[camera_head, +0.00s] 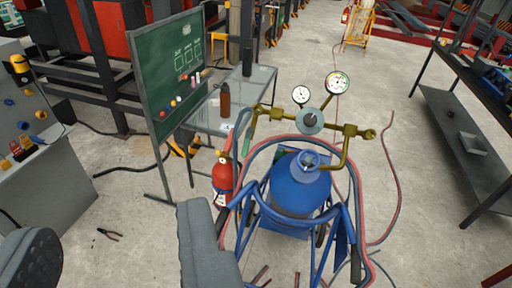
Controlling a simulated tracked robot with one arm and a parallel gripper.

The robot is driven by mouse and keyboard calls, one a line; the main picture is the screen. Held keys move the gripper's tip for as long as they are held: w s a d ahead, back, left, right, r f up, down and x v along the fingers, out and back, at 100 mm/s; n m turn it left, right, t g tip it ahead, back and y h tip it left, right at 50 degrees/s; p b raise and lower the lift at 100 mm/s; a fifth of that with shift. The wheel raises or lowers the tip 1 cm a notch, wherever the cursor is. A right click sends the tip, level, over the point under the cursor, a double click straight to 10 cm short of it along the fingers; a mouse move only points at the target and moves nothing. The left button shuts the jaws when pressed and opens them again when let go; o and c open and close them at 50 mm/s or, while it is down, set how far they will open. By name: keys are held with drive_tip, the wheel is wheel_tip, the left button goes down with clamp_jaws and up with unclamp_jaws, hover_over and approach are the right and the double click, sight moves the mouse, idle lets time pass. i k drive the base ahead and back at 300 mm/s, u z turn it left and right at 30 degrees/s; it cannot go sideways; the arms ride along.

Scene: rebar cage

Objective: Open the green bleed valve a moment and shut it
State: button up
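A blue gas cylinder (297,190) stands upright in a blue tubular cart (333,222), right of the middle. Above it is a brass regulator assembly (350,130) with two round white gauges, the left gauge (300,95) and the right gauge (338,82). A slim greenish part (249,134) hangs at the left end of the brass pipe; it looks like the green bleed valve, but it is too small to tell whether it is open or shut. I cannot make out my gripper's fingers anywhere in this view, and nothing is seen touching the valve.
Red and grey hoses (394,190) loop around the cart and floor. A red extinguisher (222,180) stands left of the cylinder. A green board (170,75) and glass-topped table (258,88) are behind it. A grey shape (205,245) blocks the lower middle. A dark workbench (455,125) is right.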

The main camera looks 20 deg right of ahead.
sight(246, 142)
drive_tip(key=z, duration=0.05)
drive_tip(key=i, duration=1)
drive_tip(key=u, duration=0.05)
